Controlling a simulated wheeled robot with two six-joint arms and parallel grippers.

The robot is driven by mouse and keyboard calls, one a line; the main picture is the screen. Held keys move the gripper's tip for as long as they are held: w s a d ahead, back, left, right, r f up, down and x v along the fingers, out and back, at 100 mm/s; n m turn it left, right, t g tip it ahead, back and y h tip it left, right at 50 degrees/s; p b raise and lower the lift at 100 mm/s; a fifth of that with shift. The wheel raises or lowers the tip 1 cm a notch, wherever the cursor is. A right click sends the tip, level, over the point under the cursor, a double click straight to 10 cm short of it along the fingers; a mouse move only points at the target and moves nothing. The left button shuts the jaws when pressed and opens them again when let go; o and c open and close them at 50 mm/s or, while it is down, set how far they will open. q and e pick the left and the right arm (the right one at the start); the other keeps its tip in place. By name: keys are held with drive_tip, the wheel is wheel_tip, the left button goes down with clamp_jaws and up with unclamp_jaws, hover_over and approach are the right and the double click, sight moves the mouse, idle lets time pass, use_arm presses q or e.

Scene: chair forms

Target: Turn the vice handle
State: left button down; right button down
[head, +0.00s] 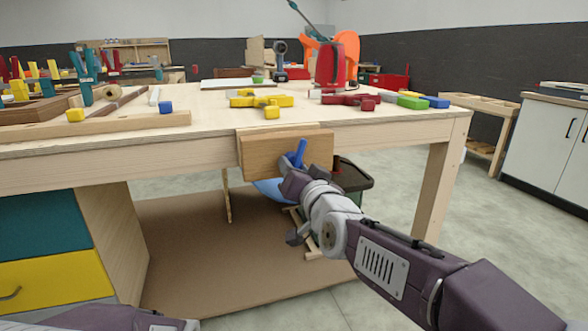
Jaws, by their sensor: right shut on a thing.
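The wooden vice (258,158) is fixed to the front edge of the workbench (200,135), right of its middle. Its blue handle (299,152) sticks up at a tilt in front of the vice's jaw board. My right gripper (294,167) is at the handle, shut on it, and hides its lower part. My left gripper is out of view; only a piece of my left arm shows at the bottom left.
Yellow clamps (262,101), a red clamp (350,99) and coloured blocks (411,102) lie on the benchtop. Below the bench stand drawers (45,238) at the left and a dark bin (352,176) behind my right arm. Open floor (480,235) lies to the right.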

drive_tip(key=c, duration=1)
unclamp_jaws()
drive_tip(key=shift+d+r, duration=0.1)
drive_tip(key=shift+o, duration=0.2)
drive_tip(key=shift+s, duration=0.1)
drive_tip(key=s+d+n+p, duration=0.25)
drive_tip(key=s+p, duration=0.55)
drive_tip(key=p, duration=0.4)
drive_tip(key=shift+m, duration=0.45)
drive_tip(key=b+x, duration=0.1)
drive_tip(key=x, duration=0.2)
drive_tip(key=b+x, duration=0.1)
drive_tip(key=x, duration=0.3)
drive_tip(key=shift+w+d+r+b, duration=0.15)
drive_tip(key=shift+w+r+b, duration=0.1)
drive_tip(key=shift+b, duration=0.1)
drive_tip(key=shift+w+r, duration=0.1)
drive_tip(key=shift+w, duration=0.45)
